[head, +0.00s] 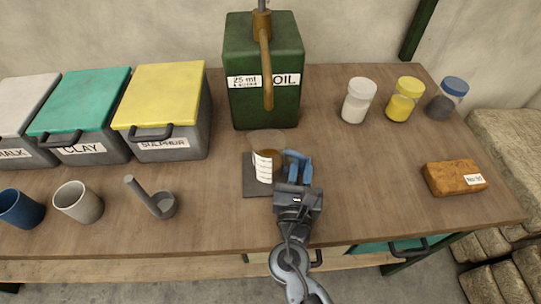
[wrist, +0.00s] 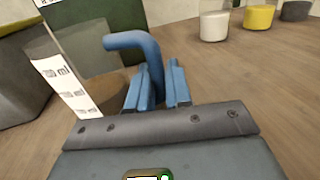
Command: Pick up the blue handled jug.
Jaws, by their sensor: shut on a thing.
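The jug (head: 266,142) is a clear measuring jug with a white scale strip, some brown liquid and a blue handle. It stands upright at a dark square mat (head: 256,187) in front of the green oil can. My gripper (head: 299,170) is at its right side, shut on the blue handle. In the wrist view the blue handle (wrist: 132,41) curves between the blue fingers (wrist: 158,88), and the jug body (wrist: 75,72) is at the left. I cannot tell whether the jug's base touches the mat.
The green oil can (head: 265,85) with a brown spout stands close behind the jug. Lidded bins (head: 162,100), a scoop (head: 152,197) and cups (head: 79,202) are at the left. Small jars (head: 358,101) and an orange-brown block (head: 455,178) are at the right.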

